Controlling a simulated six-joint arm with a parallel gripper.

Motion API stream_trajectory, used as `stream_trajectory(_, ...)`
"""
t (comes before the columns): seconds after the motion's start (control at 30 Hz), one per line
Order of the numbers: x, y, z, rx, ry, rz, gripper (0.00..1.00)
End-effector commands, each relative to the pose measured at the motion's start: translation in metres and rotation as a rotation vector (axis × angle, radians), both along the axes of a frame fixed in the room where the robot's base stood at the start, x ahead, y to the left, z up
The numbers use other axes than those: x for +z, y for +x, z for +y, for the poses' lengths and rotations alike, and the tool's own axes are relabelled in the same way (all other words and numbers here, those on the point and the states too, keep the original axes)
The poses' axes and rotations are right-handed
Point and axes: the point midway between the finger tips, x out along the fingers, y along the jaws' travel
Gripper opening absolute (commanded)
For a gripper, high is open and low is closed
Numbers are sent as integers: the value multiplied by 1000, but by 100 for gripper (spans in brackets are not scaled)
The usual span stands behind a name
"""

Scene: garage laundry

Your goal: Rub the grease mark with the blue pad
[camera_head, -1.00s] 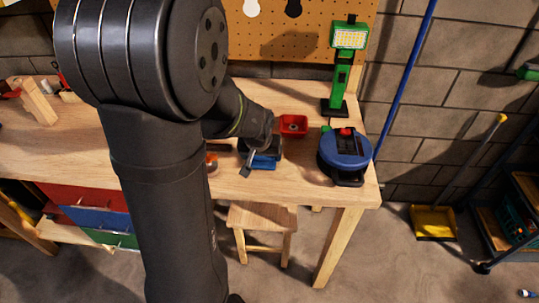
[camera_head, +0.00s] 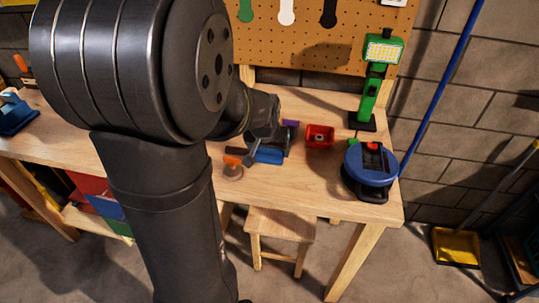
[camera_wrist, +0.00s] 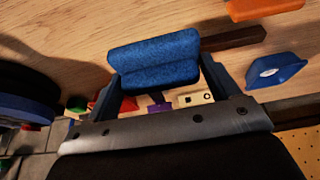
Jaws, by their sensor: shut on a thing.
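My gripper (camera_wrist: 158,80) is shut on the blue pad (camera_wrist: 155,58), a fuzzy blue block held between its two fingers. The pad is over the wooden bench top in the wrist view; I cannot tell whether it touches the wood. In the head view the pad (camera_head: 268,156) shows beneath my gripper near the middle of the bench, partly hidden by my arm. I cannot make out the grease mark with certainty. A dark brown strip (camera_wrist: 235,38) lies just right of the pad in the wrist view, and the pad may hide other parts of the surface.
A red tray (camera_head: 319,136), a blue round tool (camera_head: 370,165) and a green work lamp (camera_head: 374,85) stand to the right on the bench (camera_head: 300,190). A blue object (camera_wrist: 275,70) and an orange one (camera_wrist: 262,8) are close to my gripper. A pegboard (camera_head: 320,40) rises behind.

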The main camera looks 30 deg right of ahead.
Motion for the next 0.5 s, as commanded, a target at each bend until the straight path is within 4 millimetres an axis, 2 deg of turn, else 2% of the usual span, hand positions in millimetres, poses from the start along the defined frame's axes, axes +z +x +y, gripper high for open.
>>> stream_trajectory(0.3, 28, 0, 0, 0, -1, -1, 60)
stream_trajectory(0.5, 32, 0, 0, 0, 0, 0, 60)
